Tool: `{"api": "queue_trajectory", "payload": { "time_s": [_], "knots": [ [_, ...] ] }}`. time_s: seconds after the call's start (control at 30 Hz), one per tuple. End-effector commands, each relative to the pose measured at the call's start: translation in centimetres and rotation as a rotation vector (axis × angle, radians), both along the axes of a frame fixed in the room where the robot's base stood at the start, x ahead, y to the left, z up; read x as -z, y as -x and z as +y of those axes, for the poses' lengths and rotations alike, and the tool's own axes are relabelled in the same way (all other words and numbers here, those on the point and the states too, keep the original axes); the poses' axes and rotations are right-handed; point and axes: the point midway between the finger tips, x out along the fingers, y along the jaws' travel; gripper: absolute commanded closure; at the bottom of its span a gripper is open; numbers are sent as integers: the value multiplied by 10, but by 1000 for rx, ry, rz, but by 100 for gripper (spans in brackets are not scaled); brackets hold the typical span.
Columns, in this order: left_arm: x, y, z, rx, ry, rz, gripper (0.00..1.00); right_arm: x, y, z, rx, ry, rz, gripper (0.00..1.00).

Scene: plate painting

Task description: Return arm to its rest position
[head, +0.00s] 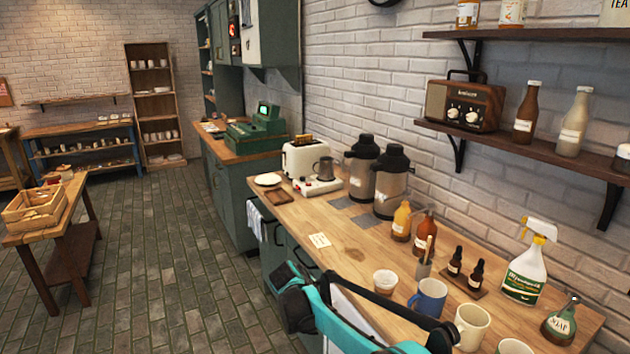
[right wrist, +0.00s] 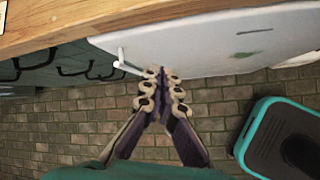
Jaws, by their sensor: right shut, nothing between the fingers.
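My right gripper (right wrist: 162,85) shows in the right wrist view with its fingers together and nothing between them. It hangs over the brick floor, close to a white appliance front with a white handle (right wrist: 125,62). I cannot tell whether it touches the handle. In the head view, part of my teal and black arm (head: 340,310) shows at the bottom, at the counter's front edge; no fingers show there. My left gripper is in neither view.
The wooden counter (head: 352,245) carries a blue mug (head: 428,298), a cream mug (head: 471,326), a small cup (head: 385,282), bottles and a spray bottle (head: 524,275). Its edge (right wrist: 110,15) overhangs the appliance. Open floor (head: 170,270) lies left, with a low wooden table (head: 60,225).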

Motion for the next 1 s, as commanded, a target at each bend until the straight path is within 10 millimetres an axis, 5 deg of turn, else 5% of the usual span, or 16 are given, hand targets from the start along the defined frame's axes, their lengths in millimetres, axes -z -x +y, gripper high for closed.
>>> {"api": "queue_trajectory", "payload": {
  "time_s": [0.2, 0.43, 0.8, 1.0],
  "knots": [
    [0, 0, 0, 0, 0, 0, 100, -65, 68, -58, 283, -267, -136, 100],
    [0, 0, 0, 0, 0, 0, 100, -100, 158, -102, 604, -549, -269, 100],
    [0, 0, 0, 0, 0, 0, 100, -87, 301, -137, 1144, -995, -453, 100],
    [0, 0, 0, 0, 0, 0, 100, -66, 340, -140, 1334, -1149, -507, 100]
  ]
}}
